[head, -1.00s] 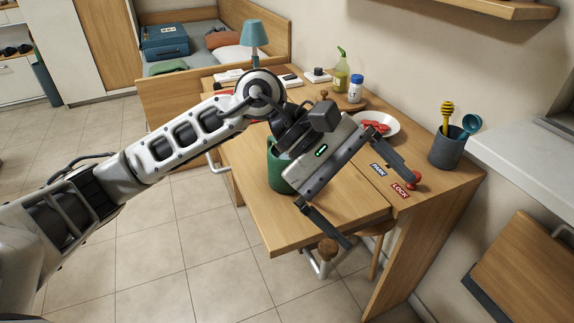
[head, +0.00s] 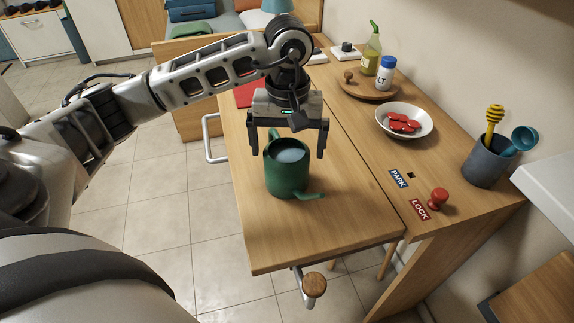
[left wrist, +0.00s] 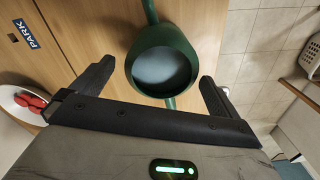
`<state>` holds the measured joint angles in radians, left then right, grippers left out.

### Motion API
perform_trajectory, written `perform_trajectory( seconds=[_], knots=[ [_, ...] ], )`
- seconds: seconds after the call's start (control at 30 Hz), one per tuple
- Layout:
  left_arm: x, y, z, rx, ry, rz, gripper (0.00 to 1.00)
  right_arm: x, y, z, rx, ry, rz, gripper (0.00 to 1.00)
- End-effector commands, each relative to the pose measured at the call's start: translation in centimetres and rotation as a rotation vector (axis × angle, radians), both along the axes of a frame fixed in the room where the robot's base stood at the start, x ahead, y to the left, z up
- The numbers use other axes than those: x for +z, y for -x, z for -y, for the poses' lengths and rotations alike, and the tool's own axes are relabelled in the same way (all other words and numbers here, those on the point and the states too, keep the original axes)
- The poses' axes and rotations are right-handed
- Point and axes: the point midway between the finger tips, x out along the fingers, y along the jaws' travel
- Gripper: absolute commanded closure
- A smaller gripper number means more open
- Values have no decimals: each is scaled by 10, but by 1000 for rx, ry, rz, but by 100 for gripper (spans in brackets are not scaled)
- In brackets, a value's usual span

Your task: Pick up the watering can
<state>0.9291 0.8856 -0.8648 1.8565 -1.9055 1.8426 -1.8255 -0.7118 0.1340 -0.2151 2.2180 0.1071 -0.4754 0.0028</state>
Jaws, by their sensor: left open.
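The watering can (head: 287,178) is dark green with a pale round opening and stands upright on the wooden table in the head view. Its spout points to the right and toward the front. My left gripper (head: 287,156) is open and points down above the can's back side, one finger on each side. In the left wrist view the can (left wrist: 163,65) lies between and beyond the open fingers of the left gripper (left wrist: 158,82). The fingers look apart from the can. The handle is only partly visible at the can's back. My right gripper is not in view.
A white bowl (head: 404,120) with red pieces, a red LOCK knob (head: 438,199), a grey utensil pot (head: 486,162) and a round board (head: 367,88) with bottles stand to the right. A red flat item (head: 250,94) lies behind my gripper. The table's front is clear.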

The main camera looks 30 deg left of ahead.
Motion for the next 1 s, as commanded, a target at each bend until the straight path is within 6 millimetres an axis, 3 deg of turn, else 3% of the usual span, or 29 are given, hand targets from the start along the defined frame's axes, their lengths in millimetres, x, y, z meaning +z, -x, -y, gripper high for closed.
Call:
perform_trajectory(
  seconds=[0.23,0.5,0.8,0.83,1.0],
  knots=[
    [-18,2,0,0,0,-2,0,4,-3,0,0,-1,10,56],
    [-57,4,0,0,2,-2,0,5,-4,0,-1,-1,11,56],
    [-62,4,0,0,1,2,0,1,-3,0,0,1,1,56],
    [-62,4,0,0,1,2,3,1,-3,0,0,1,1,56],
    [-62,4,0,0,1,2,50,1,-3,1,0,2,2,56]
  ],
)
